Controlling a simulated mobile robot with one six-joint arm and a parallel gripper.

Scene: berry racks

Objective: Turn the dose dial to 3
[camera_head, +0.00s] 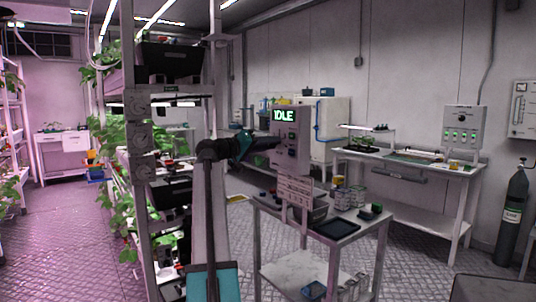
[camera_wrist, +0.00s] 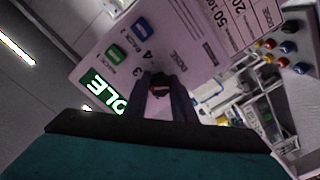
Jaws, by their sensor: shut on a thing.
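The control panel (camera_head: 289,157) is a pale upright box with a screen (camera_head: 284,115) reading IDLE; the panel (camera_wrist: 185,32) fills the upper part of the wrist view. My gripper (camera_head: 277,143) reaches the panel's front from the left.
A blue button (camera_wrist: 142,28) and a green button (camera_wrist: 114,53) sit near the dial. The panel stands by a small cart (camera_head: 348,232) with jars and a black tray (camera_head: 337,228). A plant rack (camera_head: 140,150) stands close on the left. Floor is free at far left.

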